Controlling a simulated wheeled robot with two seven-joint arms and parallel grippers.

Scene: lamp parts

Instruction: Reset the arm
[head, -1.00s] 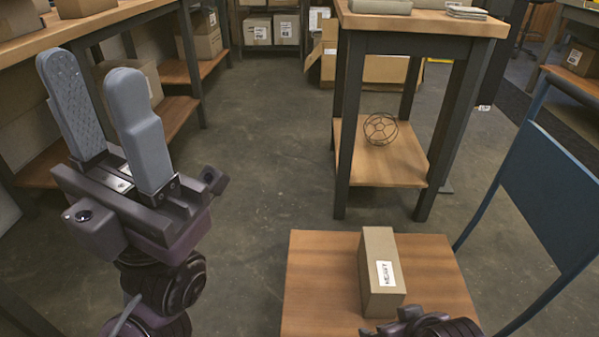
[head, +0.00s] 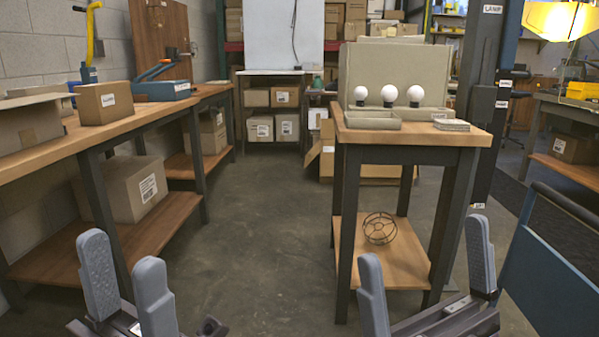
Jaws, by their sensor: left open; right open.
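My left gripper (head: 126,285) is at the lower left of the head view. Its two grey fingers point up and stand apart, with nothing between them. My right gripper (head: 427,285) is at the lower right, in front of the small table. Its grey fingers are wide apart and empty. The bodies of both arms are mostly below the picture edge.
A wooden table (head: 420,134) with three white bulbs (head: 388,95) and a tray (head: 372,119) stands ahead. A wire cage (head: 380,229) lies on its lower shelf. The floor (head: 265,220) between is clear.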

